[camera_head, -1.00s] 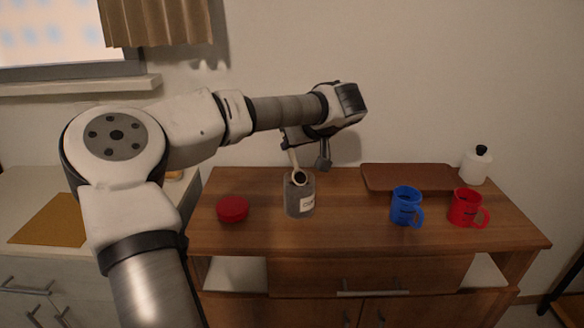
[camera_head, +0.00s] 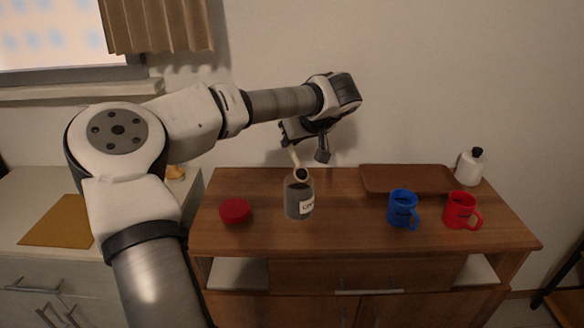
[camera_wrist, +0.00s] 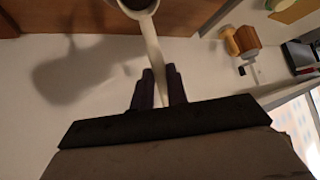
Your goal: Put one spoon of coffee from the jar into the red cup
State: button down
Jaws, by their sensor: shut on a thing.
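My gripper (camera_head: 306,143) is shut on the handle of a pale spoon (camera_head: 297,158), above the jar. In the wrist view the spoon (camera_wrist: 152,42) runs out from between the fingers (camera_wrist: 160,88), and its bowl holds dark coffee (camera_wrist: 136,4). The bowl sits just above the mouth of the grey jar (camera_head: 298,201), which stands upright and open with a label on its front. The red cup (camera_head: 461,211) stands upright at the right of the wooden cabinet top, apart from my gripper.
A blue cup (camera_head: 402,209) stands just left of the red cup. The cabinet top between jar and blue cup is clear.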

jog(key=shift+r+g+h+p, duration=0.3)
jog(key=shift+g+h+p, duration=0.45)
jog(key=shift+p, duration=1.75)
jog(key=shift+r+g+h+p, duration=0.3)
jog(key=shift+g+p, duration=0.75)
jog(key=shift+p, duration=1.4)
jog(key=shift+f, duration=0.2)
jog(key=shift+g+h, duration=0.25)
jog(key=shift+g, duration=0.05)
jog(key=shift+r+g+h, duration=0.5)
jog(key=shift+g+h, duration=0.1)
jog(key=shift+g, duration=0.3)
jog(key=shift+d, duration=0.1)
